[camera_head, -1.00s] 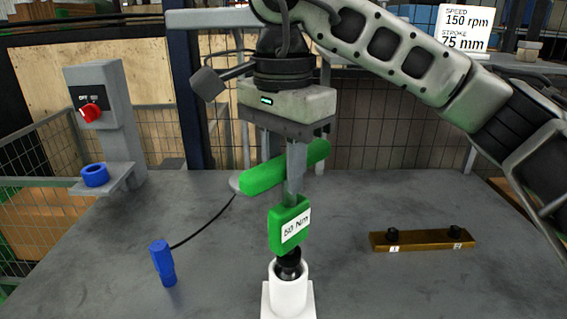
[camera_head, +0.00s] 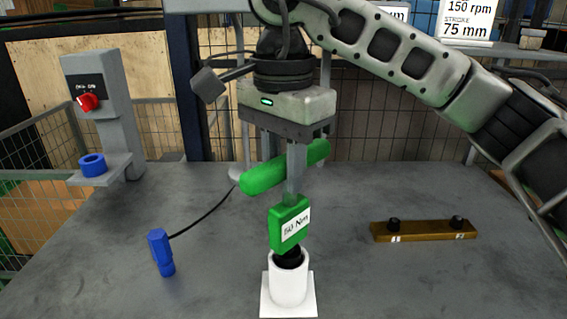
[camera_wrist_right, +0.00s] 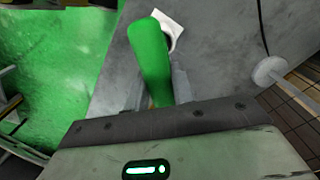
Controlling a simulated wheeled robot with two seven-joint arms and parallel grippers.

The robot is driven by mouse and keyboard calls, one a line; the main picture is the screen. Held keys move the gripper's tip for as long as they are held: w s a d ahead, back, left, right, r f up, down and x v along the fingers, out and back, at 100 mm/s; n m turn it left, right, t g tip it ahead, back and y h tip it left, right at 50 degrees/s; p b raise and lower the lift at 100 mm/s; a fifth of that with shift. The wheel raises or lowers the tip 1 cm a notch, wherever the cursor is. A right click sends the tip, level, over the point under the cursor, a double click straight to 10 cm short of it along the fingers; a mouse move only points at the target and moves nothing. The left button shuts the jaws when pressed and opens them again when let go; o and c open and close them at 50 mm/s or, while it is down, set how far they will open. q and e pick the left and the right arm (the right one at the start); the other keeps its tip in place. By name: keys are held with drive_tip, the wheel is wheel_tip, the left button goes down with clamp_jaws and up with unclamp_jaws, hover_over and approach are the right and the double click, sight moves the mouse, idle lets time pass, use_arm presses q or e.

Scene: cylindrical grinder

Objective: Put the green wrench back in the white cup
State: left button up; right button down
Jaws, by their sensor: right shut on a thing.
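The green wrench (camera_head: 290,222) hangs upright with a "50 Nm" label on its body and a green crossbar handle on top. My right gripper (camera_head: 283,172) is shut on the handle, one finger on each side of it. The handle also shows between the fingers in the right wrist view (camera_wrist_right: 152,62). The white cup (camera_head: 288,287) stands on a white square base directly below. The wrench's black lower end is at the cup's mouth and looks partly inside the rim; how deep it reaches is hidden. My left gripper is not in view.
On the grey table (camera_head: 370,275) are a blue tool (camera_head: 161,252) with a black cable, left of the cup, and a brass bar (camera_head: 424,231) with two black knobs, to the right. A switch post (camera_head: 104,105) with a blue ring (camera_head: 92,166) stands at the left.

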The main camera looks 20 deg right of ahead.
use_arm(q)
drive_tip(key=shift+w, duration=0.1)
use_arm(e)
drive_tip(key=shift+f, duration=0.2)
use_arm(q)
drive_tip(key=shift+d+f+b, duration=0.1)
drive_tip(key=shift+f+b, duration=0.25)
drive_tip(key=shift+b, duration=0.4)
use_arm(e)
drive_tip(key=shift+f, duration=0.8)
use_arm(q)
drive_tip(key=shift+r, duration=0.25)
use_arm(e)
drive_tip(key=c, duration=1.1)
unclamp_jaws()
use_arm(q)
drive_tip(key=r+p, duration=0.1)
drive_tip(key=p, duration=0.3)
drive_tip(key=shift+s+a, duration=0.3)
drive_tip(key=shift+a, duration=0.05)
use_arm(e)
wheel_tip(320, 180, up, 16)
drive_tip(key=shift+s+f, duration=0.1)
drive_tip(key=shift+s, duration=0.05)
